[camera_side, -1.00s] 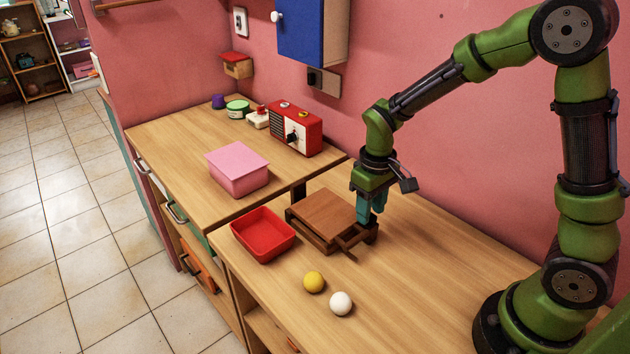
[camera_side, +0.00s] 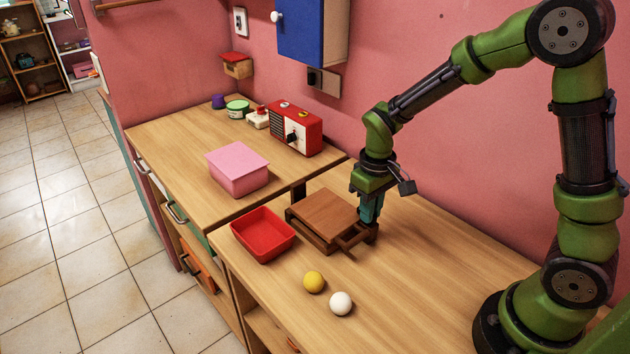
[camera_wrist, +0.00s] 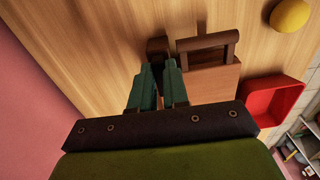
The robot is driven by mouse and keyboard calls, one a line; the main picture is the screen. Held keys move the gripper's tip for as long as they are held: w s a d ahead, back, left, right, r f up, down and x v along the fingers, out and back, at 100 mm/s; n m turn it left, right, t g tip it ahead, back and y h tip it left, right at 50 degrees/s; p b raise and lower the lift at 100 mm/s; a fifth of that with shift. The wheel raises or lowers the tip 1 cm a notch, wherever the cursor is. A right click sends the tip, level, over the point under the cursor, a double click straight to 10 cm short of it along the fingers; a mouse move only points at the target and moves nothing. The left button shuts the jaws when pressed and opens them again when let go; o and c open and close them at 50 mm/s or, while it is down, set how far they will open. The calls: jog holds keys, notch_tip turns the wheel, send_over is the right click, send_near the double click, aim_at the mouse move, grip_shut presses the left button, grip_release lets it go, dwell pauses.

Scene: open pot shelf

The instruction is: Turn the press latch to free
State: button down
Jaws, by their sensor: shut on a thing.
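The wooden press (camera_side: 322,216) sits on the near counter, a flat brown board over a frame. In the wrist view its board (camera_wrist: 212,82) and dark bar handle (camera_wrist: 208,41) show right of the fingers. The latch, a dark brown block (camera_wrist: 157,46), is at the press's right corner beside the handle. My gripper (camera_side: 369,220) points down over that corner. In the wrist view my gripper (camera_wrist: 160,68) has its teal fingers close together, shut on the latch. The fingers hide part of the latch, and its exact angle cannot be told.
A red tray (camera_side: 263,238) is left of the press. A yellow ball (camera_side: 314,282) and white ball (camera_side: 341,303) lie in front. A pink box (camera_side: 238,172) and red radio (camera_side: 297,130) stand on the far counter. The pink wall is behind; the counter to the right is clear.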

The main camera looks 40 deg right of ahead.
jog(key=m, duration=0.8)
jog(key=shift+m, duration=0.3)
jog(key=m, duration=0.4)
jog(key=shift+m, duration=0.3)
jog(key=m, duration=0.4)
jog(key=shift+r, duration=0.1)
jog(key=shift+m, duration=0.3)
jog(key=c, duration=1.1)
grip_release()
notch_tip(320, 180, up, 17)
jog(key=shift+f, duration=0.1)
